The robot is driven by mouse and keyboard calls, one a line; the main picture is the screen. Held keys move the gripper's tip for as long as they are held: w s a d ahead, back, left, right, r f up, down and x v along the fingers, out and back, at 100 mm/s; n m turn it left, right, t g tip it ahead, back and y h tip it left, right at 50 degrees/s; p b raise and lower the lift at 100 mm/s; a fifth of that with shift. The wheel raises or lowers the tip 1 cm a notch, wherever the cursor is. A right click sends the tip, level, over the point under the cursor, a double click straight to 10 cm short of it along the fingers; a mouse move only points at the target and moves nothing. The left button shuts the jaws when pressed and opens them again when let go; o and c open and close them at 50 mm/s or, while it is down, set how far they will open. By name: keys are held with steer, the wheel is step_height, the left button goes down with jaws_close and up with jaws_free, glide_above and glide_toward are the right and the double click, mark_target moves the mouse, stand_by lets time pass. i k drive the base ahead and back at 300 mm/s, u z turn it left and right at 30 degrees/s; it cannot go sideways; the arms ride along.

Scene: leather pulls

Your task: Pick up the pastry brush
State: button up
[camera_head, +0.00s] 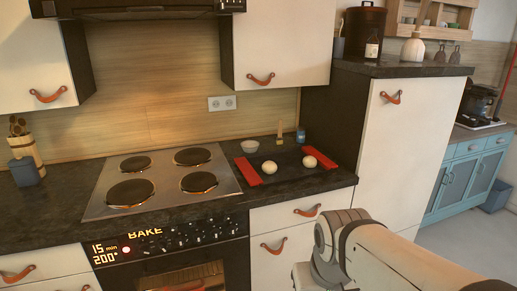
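A small wooden-coloured upright thing (280,132), which looks like the pastry brush, is at the back of the dark counter (335,182), right of the stove. It is too small to tell bristles from handle or what it rests on. A white bowl (250,146) is to its left and a small dark blue jar (300,135) to its right. My arm comes in at the lower right, in front of the cabinets and apart from the brush. My gripper is not in view.
A dark tray with red ends (248,172) holds two pale dough balls (269,167) in front of the brush. The cooktop (160,180) is left of it. A wall cabinet (280,40) hangs above, and a tall cabinet (405,140) stands to the right.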

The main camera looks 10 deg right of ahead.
mark_target(280, 141)
steer(key=z, duration=0.5)
steer(key=i, duration=1.85)
steer(key=u, duration=0.6)
